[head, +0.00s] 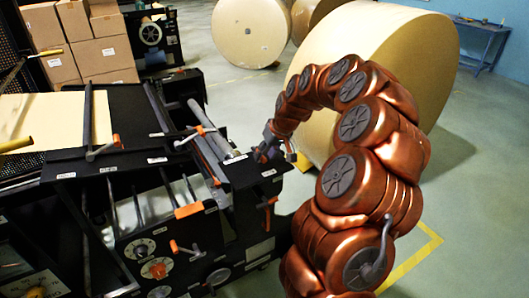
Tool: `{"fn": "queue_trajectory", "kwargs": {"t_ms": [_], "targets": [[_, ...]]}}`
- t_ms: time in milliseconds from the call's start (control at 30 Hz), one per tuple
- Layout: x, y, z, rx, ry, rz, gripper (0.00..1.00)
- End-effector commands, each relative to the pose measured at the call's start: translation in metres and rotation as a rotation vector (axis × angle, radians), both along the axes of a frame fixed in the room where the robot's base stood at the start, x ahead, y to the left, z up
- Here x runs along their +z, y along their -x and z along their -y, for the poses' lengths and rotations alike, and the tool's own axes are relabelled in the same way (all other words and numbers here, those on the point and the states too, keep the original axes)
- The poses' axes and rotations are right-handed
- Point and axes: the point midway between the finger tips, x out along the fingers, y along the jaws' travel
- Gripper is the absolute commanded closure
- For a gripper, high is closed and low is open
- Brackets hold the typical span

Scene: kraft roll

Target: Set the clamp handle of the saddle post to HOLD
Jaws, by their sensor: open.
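A black machine (150,178) fills the left and middle of the head view, with several lever handles on it. My gripper (266,150) is at the end of my copper-coloured arm, small in the picture, just above a black block (252,172) at the machine's right end. It looks open and empty. I cannot tell whether it touches the block. A red-tipped lever (268,203) is on the side below the block. Another lever with an orange end (195,134) lies on the rails to the left. Labels are too small to read, so I cannot tell which handle is the saddle post clamp or its setting.
A large kraft paper roll (388,62) stands behind my arm, with more rolls (250,32) farther back. Cardboard boxes (75,45) are stacked at back left. Dials and knobs (156,268) cover the machine's front. Open floor (475,185) lies at right.

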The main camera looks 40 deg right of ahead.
Motion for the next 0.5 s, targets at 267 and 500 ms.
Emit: {"fn": "queue_trajectory", "kwargs": {"t_ms": [267,500], "targets": [[-0.0071,-0.0034,-0.0013,0.001,0.001,0.002,0.55],[-0.0071,-0.0032,-0.0013,0.0,0.0,0.002,0.72]]}}
